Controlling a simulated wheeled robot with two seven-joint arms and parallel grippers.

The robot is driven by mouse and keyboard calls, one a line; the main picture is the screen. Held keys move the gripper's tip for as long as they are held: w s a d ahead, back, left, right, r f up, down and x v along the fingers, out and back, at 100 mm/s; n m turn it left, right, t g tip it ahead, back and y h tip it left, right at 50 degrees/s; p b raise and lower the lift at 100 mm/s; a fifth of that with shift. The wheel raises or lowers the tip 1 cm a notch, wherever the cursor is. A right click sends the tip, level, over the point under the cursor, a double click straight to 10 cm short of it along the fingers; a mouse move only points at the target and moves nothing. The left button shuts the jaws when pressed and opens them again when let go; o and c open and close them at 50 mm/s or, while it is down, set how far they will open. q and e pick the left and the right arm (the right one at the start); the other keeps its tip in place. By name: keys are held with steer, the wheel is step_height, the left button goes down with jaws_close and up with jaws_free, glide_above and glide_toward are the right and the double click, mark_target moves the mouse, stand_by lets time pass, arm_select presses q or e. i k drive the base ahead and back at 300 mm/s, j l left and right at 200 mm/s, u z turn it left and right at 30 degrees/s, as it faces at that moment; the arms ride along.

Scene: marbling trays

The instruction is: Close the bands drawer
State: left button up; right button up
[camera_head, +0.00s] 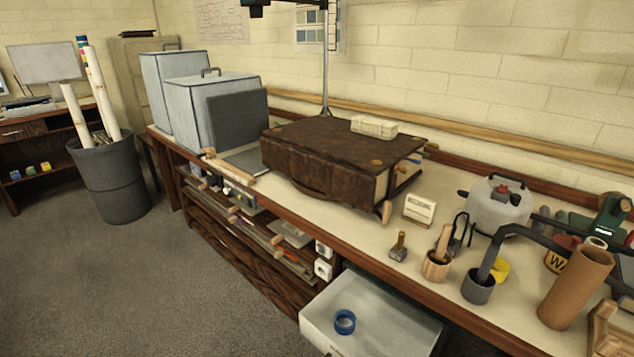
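A pale grey-white drawer (390,318) stands pulled out from under the front of the bench, at the bottom centre. Its inside is open to view, and a blue ring or roll of band (344,321) lies in it towards the left front. The drawer's front face is partly cut off by the bottom edge of the picture. I see no label on it. Neither of my grippers is in view.
The bench (340,225) carries a large brown leather-bound book (320,155), a small mallet (398,247), a grey kettle-like can (495,208) and a brown cardboard tube (575,288). Shelves with trays sit left of the drawer. The grey floor (170,280) at lower left is clear.

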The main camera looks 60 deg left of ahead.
mark_target(312, 332)
steer(key=j+u, duration=0.1)
steer(key=u, duration=1.4)
